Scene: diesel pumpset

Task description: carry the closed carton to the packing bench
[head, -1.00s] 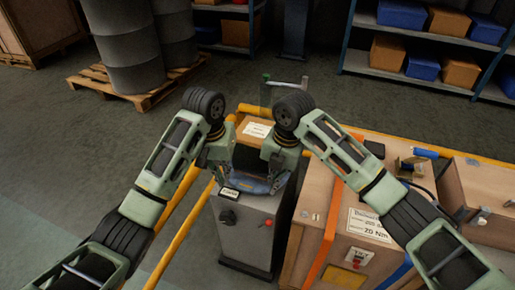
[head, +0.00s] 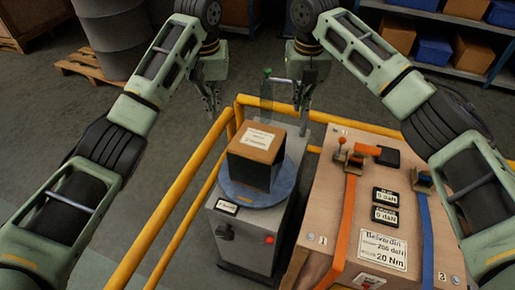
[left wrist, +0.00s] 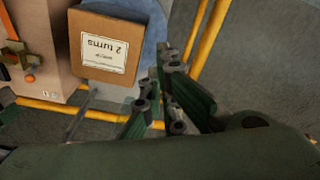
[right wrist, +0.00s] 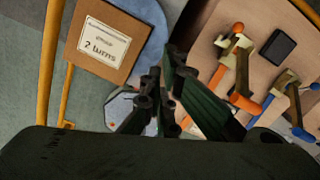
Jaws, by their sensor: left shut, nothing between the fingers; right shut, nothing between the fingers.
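The carton (head: 262,141) has a flat, closed brown top with a white label and dark sides. It stands upright on a blue round plate (head: 236,194) on a grey machine. Its label reads "2 turns" in the left wrist view (left wrist: 85,60) and the right wrist view (right wrist: 78,50). My left gripper (head: 213,108) is shut and empty, beyond the carton to its left. My right gripper (head: 303,112) is shut and empty, beyond it to its right. Neither touches the carton. I cannot tell which surface is the packing bench.
Yellow rails (head: 180,190) run left of and behind the machine. At right stands a large wooden crate (head: 340,200) with an orange strap (head: 345,220), a blue strap (head: 428,235) and labels. Drums on a pallet (head: 75,65) and shelves (head: 425,72) stand behind. The floor at left is clear.

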